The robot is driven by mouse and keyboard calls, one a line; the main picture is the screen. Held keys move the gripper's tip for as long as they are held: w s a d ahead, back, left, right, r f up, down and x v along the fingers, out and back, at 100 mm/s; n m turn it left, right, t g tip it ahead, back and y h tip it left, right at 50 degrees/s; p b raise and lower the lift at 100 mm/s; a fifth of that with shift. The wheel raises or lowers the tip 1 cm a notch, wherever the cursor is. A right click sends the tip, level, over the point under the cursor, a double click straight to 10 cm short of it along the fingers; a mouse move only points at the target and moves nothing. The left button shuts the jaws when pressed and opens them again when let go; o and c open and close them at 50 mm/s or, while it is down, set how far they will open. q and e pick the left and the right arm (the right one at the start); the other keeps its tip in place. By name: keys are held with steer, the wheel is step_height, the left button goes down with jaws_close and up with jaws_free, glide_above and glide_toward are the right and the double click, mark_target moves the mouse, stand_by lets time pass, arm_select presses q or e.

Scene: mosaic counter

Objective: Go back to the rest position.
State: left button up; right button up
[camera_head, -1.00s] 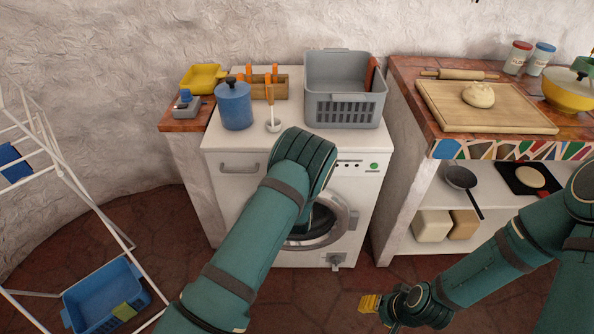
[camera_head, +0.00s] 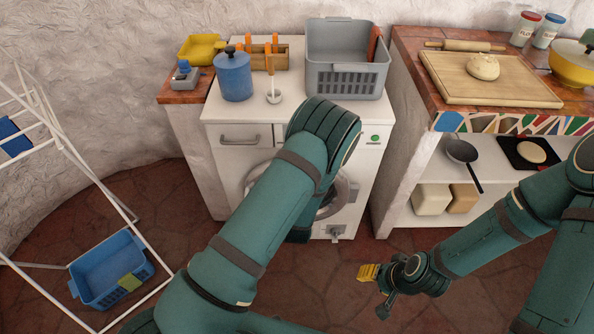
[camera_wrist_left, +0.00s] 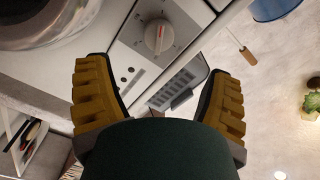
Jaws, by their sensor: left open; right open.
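My left arm (camera_head: 262,200) reaches up the middle of the head view, in front of the white washing machine (camera_head: 238,162). Its gripper is hidden behind the forearm there. In the left wrist view my left gripper (camera_wrist_left: 158,88) is open, its two yellow-padded fingers apart with nothing between them. Behind them are the machine's panel and knob (camera_wrist_left: 159,36). My right gripper (camera_head: 376,286) has a yellow pad and hangs low over the tiled floor, empty, left of my right forearm.
The machine top holds a blue pot (camera_head: 233,77), a ladle (camera_head: 273,97) and a grey basket (camera_head: 347,79). A drying rack (camera_head: 68,147) with a blue basket (camera_head: 110,270) stands left. A counter with dough on a board (camera_head: 540,94) stands right. Floor between is clear.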

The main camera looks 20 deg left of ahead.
arm_select(q)
steer(key=shift+s+d, duration=0.15)
steer(key=shift+s, duration=0.35)
